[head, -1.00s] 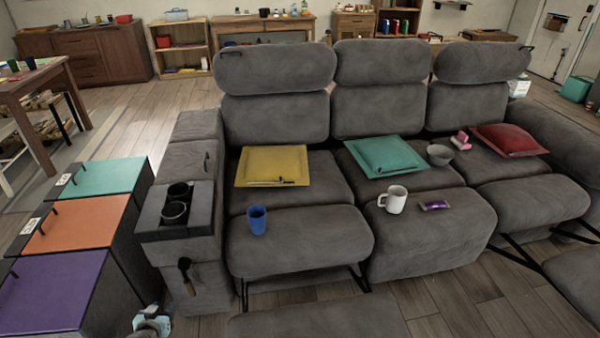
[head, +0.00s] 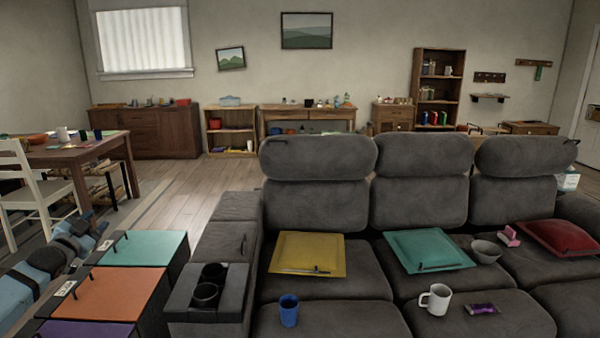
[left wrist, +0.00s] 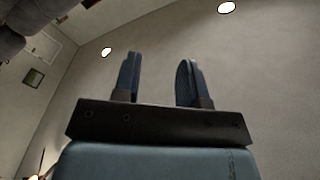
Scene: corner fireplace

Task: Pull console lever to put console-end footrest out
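The grey sofa's console (head: 230,315) with two black cup holders stands at its left end. The console's front and the lever are below the head view. The console-end seat (head: 345,318) shows only in part, and its footrest is out of view. My left arm comes in from the left, with the left gripper (head: 88,228) raised beside the coloured bins, apart from the console. In the left wrist view its two fingers (left wrist: 160,65) are apart with nothing between them, against wall and ceiling. My right gripper is not in view.
Bins with teal (head: 145,248), orange (head: 112,293) and purple (head: 85,329) lids stand left of the console. A blue cup (head: 289,311), a yellow cushion (head: 308,253), a white mug (head: 436,299) and a teal cushion (head: 428,250) rest on the sofa. A dining table (head: 80,153) stands behind left.

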